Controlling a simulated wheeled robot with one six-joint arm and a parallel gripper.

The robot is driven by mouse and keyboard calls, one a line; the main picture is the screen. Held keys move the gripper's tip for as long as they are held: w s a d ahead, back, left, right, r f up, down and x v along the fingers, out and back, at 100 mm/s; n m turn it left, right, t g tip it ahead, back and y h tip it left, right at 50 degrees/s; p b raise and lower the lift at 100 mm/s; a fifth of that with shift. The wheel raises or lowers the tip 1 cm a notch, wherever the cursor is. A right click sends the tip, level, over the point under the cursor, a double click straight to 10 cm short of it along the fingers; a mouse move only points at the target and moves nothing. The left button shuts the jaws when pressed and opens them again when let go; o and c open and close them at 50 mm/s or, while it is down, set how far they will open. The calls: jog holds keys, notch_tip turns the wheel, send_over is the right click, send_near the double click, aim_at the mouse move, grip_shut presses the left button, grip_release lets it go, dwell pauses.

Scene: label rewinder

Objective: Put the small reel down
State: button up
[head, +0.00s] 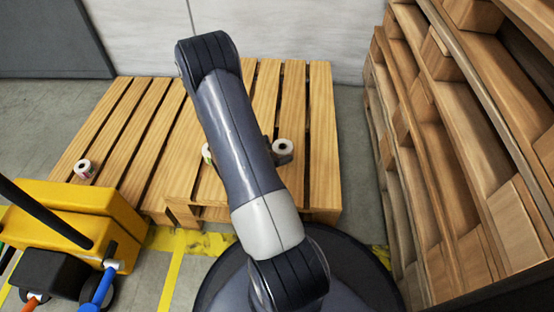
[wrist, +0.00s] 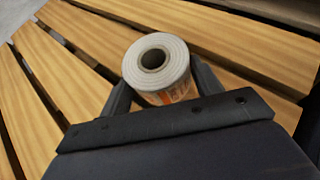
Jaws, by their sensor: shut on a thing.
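The small reel (wrist: 162,64) is a white roll with a dark core hole and an orange-printed side. In the wrist view it sits between the two fingers of my gripper (wrist: 160,88), which is shut on it. Wooden pallet slats (wrist: 215,38) lie beneath it; I cannot tell whether it touches them. In the head view my arm hides most of the gripper. A white reel (head: 283,149) shows just right of the arm, over the pallet (head: 322,110), and another (head: 207,153) is partly hidden at its left.
Another small reel (head: 83,168) stands on the pallet's left side. A yellow machine (head: 85,200) with a black bar is at the lower left. Stacked pallets (head: 425,130) rise close on the right. The pallet's left-middle slats are clear.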

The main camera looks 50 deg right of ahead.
notch_tip(320, 180, down, 4)
jog(key=shift+r+b, duration=0.2)
jog(key=shift+b, duration=0.6)
jog(key=shift+r, duration=0.1)
jog(key=o, duration=1.2)
jog(key=shift+c, duration=0.2)
jog(key=p+v, duration=0.4)
jog(key=v, duration=0.7)
jog(key=shift+w+r, duration=0.1)
jog(key=shift+a+r+p, duration=0.15)
jog(key=shift+a+p, duration=0.15)
jog(key=shift+a, duration=0.15)
jog(key=shift+d, duration=0.1)
